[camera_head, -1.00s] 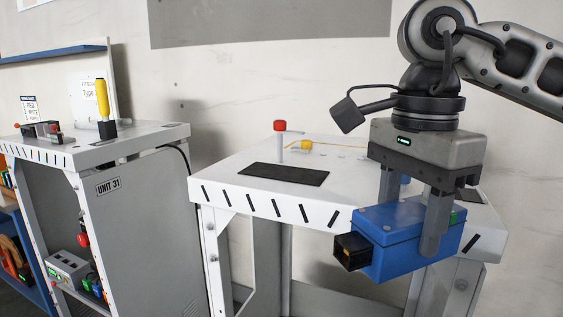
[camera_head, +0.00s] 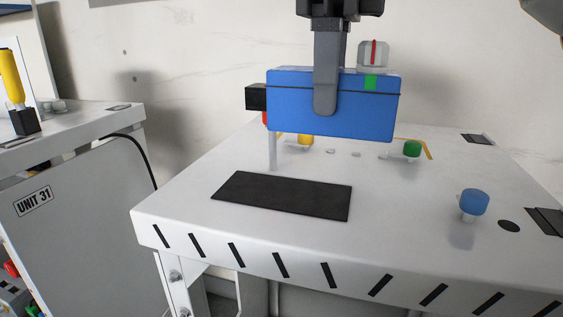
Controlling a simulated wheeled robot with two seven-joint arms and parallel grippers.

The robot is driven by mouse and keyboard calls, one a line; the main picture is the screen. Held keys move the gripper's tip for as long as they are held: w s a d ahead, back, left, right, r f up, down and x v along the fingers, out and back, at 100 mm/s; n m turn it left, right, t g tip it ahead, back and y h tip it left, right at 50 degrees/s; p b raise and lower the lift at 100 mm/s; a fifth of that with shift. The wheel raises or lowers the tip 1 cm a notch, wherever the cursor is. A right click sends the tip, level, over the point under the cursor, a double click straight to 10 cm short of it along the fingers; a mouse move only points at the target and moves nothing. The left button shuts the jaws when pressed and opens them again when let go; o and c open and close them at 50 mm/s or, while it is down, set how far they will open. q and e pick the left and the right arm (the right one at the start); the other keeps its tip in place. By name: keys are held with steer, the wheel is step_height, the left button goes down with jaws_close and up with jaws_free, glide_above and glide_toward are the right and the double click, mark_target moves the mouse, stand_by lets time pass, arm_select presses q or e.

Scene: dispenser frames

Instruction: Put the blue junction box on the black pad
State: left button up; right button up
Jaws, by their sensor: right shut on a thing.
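The blue junction box (camera_head: 360,113) hangs in the air above the white table, with a black connector on its left end and a small green patch near its top right. My right gripper (camera_head: 326,108) is shut on the box, one grey finger showing down its near side. The black pad (camera_head: 281,196) lies flat and bare on the table, below and a little left of the box in the picture. The box is apart from the pad. My left gripper is not in view.
The white table (camera_head: 400,233) also bears a blue knob (camera_head: 474,203), a green knob (camera_head: 412,149) and a yellow knob (camera_head: 305,139). A post (camera_head: 272,153) stands behind the pad, its red top mostly hidden by the box. A grey cabinet (camera_head: 75,205) stands at left.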

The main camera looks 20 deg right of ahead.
mark_target(283, 127)
steer(key=w+a+f, duration=0.1)
steer(key=w+a+f+b, duration=0.1)
steer(key=f, duration=0.1)
steer(key=w+f, duration=0.1)
steer(key=shift+a+f, duration=0.4)
steer(key=shift+w+a+f, duration=0.3)
steer(key=shift+w+f, duration=0.05)
steer(key=shift+f, duration=0.05)
steer(key=shift+w+a+f+b, duration=0.1)
steer(key=shift+a+f+b, duration=0.05)
steer(key=shift+f+b, duration=0.15)
steer(key=shift+w+f, duration=0.1)
steer(key=shift+f, duration=1.4)
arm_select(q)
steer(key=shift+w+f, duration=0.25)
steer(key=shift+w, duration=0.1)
arm_select(e)
steer(key=shift+f, duration=0.1)
steer(key=o, duration=0.9)
